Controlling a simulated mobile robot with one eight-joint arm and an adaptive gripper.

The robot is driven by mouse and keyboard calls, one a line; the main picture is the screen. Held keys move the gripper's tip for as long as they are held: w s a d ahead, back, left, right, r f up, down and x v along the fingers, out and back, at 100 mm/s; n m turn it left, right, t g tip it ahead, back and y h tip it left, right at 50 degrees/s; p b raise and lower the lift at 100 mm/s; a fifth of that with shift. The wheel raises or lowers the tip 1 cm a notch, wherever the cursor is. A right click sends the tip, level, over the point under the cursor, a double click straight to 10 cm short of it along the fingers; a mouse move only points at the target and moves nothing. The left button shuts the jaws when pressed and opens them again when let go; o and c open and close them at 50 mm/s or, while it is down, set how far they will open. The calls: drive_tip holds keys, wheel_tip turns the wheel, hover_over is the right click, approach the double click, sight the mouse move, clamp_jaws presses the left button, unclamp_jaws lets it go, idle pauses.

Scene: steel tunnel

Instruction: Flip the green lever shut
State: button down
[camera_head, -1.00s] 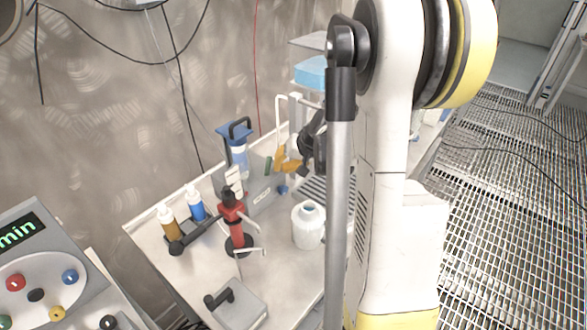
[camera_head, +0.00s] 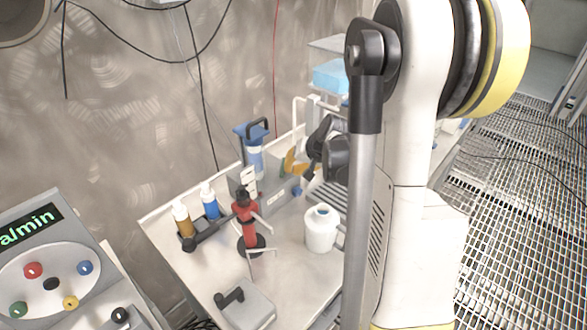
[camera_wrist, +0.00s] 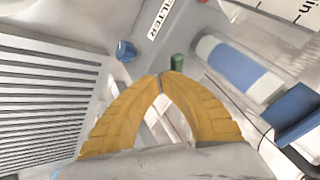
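The green lever (camera_wrist: 177,62) shows as a short green stub in the wrist view, just beyond and beside the right fingertip. In the head view it is a small green piece (camera_head: 283,166) on the grey panel at the back of the bench, largely hidden by the fingers. My gripper (camera_wrist: 161,76) has ribbed yellow fingers whose tips meet, with nothing visible between them. In the head view my gripper (camera_head: 289,160) is right in front of the panel. I cannot tell whether a finger touches the lever.
A blue knob (camera_wrist: 125,51) sits left of the fingertips, near a FILTER label. A clear-and-blue cylinder (camera_wrist: 238,68) is on the right. On the bench stand a red stand (camera_head: 248,222), a white jar (camera_head: 321,230) and two bottles (camera_head: 196,208). A slatted grey surface (camera_wrist: 45,95) is at left.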

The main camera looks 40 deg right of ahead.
sight(283, 171)
drive_tip(key=shift+a+m+h, duration=0.3)
drive_tip(key=shift+m, duration=0.2)
drive_tip(key=shift+w+a+m+h, duration=0.25)
drive_tip(key=shift+w+a+m, duration=0.1)
drive_tip(key=shift+a, duration=0.2)
drive_tip(key=shift+w+a+m+h, duration=0.25)
drive_tip(key=shift+a+m, duration=0.1)
drive_tip(key=shift+a, duration=0.15)
drive_tip(key=shift+w+a, duration=0.15)
idle(0.3)
